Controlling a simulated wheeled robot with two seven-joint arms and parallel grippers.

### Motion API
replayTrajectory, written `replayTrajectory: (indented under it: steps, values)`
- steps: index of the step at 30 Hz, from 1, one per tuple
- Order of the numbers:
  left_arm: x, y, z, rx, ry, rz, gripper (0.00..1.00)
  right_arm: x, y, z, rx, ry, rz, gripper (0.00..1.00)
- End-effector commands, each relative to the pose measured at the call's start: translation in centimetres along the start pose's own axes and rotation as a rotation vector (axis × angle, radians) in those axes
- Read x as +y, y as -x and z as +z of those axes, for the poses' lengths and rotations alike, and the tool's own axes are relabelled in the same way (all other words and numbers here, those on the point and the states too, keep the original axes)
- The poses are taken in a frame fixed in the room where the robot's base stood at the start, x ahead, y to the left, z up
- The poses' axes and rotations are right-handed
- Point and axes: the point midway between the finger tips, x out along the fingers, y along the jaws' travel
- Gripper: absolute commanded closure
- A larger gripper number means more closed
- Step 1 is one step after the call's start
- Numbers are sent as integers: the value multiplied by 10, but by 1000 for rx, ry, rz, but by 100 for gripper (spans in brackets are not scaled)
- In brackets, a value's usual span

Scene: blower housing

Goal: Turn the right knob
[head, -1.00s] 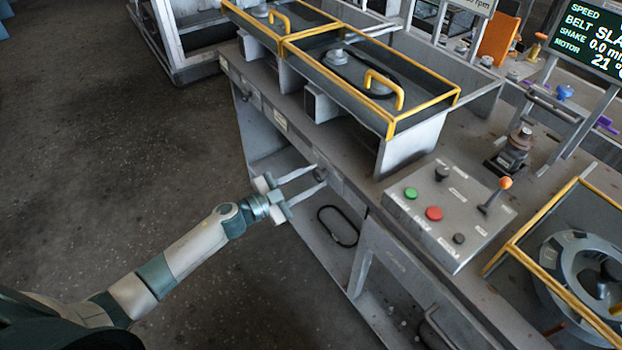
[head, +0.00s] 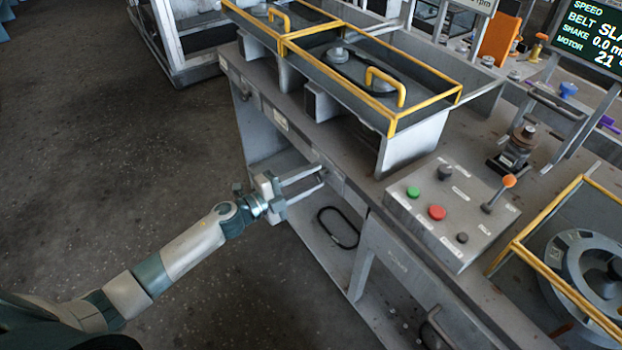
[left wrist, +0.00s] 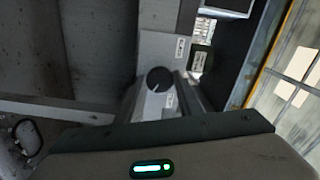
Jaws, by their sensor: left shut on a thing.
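My left gripper (head: 322,177) reaches in from the left to the front face of the grey bench (head: 352,196). Its two fingers are shut on a small dark round knob. The knob (left wrist: 159,79) shows in the left wrist view between the fingers, with a light pointer line on its face, on a grey plate (left wrist: 163,47) with small white labels. In the head view the fingertips mostly hide this knob. My right gripper is not in view.
A control box (head: 450,212) with green and red buttons and an orange-tipped lever stands on the bench to the right. Yellow-railed trays (head: 372,75) stand above the gripper. A black belt loop (head: 338,228) lies on the lower shelf. The floor at left is clear.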

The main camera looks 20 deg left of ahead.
Motion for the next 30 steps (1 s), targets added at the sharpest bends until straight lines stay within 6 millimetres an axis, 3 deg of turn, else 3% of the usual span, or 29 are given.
replayTrajectory:
  steps: [13,14,16,30]
  values:
    - [1,0,0,1,-16,2,89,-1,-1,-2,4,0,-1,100]
    - [1,0,0,1,-15,2,64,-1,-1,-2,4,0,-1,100]
    - [1,0,0,1,-15,2,48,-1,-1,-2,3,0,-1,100]
    - [1,6,0,0,-15,2,48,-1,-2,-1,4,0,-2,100]
